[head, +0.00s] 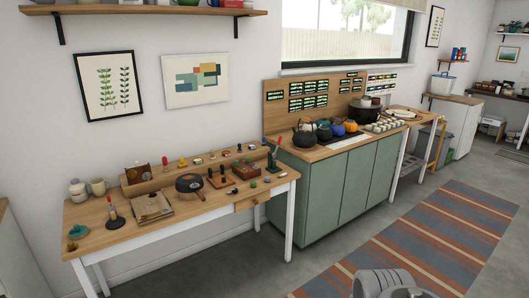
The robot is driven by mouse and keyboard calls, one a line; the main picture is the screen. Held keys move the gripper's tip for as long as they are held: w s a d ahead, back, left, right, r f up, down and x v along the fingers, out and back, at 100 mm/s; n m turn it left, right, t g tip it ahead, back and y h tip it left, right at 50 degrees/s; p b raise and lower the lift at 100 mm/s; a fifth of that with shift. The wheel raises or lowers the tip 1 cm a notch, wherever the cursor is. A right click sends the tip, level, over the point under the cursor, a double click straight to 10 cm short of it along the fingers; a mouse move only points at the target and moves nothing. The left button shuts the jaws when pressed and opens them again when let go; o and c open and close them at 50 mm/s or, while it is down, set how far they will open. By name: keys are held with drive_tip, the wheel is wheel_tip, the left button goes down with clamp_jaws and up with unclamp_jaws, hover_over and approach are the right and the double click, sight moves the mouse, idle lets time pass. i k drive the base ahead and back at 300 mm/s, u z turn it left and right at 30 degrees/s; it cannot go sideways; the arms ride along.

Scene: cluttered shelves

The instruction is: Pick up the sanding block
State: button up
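I cannot pick out the sanding block with certainty; the small items on the wooden workbench (225,209) are too small to tell apart. The bench stands at the left, against the wall. A brown block-like thing (137,174) sits at its back left, and a reddish-brown box-like thing (246,172) sits right of its middle. Either may be something else. My gripper is not in view. A grey rounded part of my own arm shows at the bottom edge, well away from the bench.
A dark round pan or tin (189,183), a flat brown stack (151,207), a white jar (78,190) and a mug (98,187) crowd the bench. A green cabinet (335,195) with kettles and pots stands to its right. A striped rug (430,235) lies on open floor.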

sight(183, 164)
drive_tip(key=u, duration=0.05)
drive_tip(key=i, duration=2.15)
drive_tip(key=u, duration=1.25)
drive_tip(key=i, duration=1.1)
drive_tip(key=u, duration=1.35)
drive_tip(key=i, duration=0.4)
drive_tip(key=u, duration=0.2)
